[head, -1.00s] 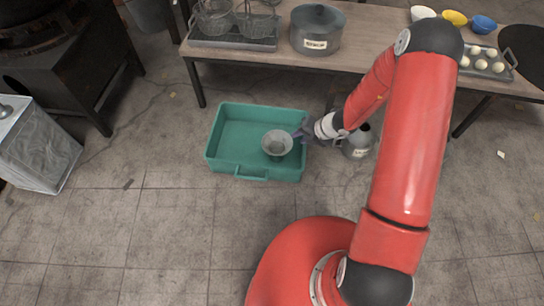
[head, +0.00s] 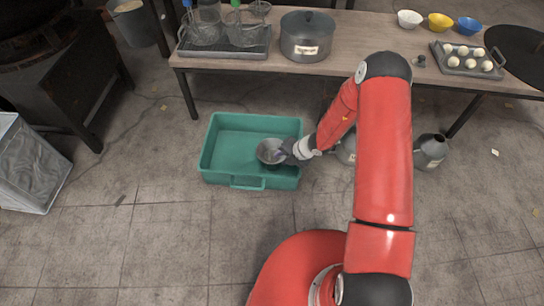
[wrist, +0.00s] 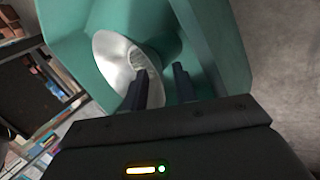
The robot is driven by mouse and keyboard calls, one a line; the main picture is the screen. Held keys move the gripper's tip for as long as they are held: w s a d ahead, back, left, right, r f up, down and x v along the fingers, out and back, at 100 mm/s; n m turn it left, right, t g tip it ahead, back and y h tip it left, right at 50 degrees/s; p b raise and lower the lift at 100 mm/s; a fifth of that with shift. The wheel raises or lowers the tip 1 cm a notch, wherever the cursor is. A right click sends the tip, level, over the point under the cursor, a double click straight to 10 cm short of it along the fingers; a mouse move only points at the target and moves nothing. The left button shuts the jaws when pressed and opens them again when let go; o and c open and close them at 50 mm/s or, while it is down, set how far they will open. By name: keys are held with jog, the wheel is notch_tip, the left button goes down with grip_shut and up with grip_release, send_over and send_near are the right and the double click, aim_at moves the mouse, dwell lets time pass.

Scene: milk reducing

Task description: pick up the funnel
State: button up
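The grey metal funnel (head: 269,151) is in the right part of the teal tray (head: 212,170) on the floor, wide mouth upward and somewhat tilted. In the wrist view the funnel's pale rim (wrist: 104,52) and inside show clearly. My gripper (head: 285,152) is at the funnel's right side. In the wrist view my gripper's two dark fingers (wrist: 165,85) stand apart with a visible gap. One finger overlaps the funnel's mouth, the other is outside its wall. I cannot tell whether either finger touches it. The funnel's spout is hidden.
A wooden table (head: 375,40) behind holds a grey pot (head: 306,38), a rack with glassware (head: 225,42), small bowls and an egg tray (head: 468,62). Grey jugs (head: 430,150) stand on the floor right of the tray.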

jog(key=shift+c, duration=0.5)
grip_shut()
jog(key=shift+r, duration=0.15)
